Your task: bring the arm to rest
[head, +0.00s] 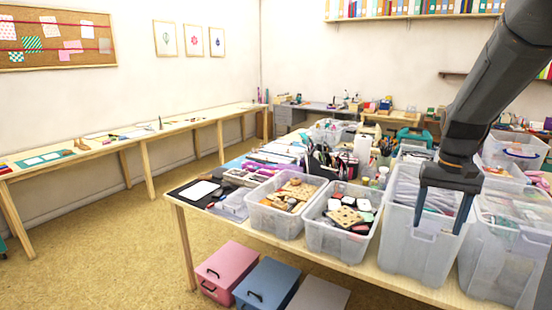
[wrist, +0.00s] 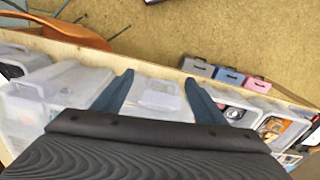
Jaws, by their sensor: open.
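My gripper (head: 440,208) hangs at the right in the head view, with its two dark fingers spread apart. It is in front of and over a tall clear bin (head: 408,247) near the table's front edge. In the wrist view my gripper (wrist: 162,88) is also open, and nothing shows between its fingers except bins lower down. The arm comes down from the upper right of the head view. Stamp inkpads cannot be made out for certain; small coloured pieces lie in a clear bin (head: 340,242).
A wooden table (head: 178,221) carries several clear bins, one with wooden pieces (head: 273,220). Pink (head: 226,270) and blue (head: 266,284) boxes stand on the floor. A long side table (head: 112,147) runs along the left wall. Open floor (head: 95,240) lies at the left.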

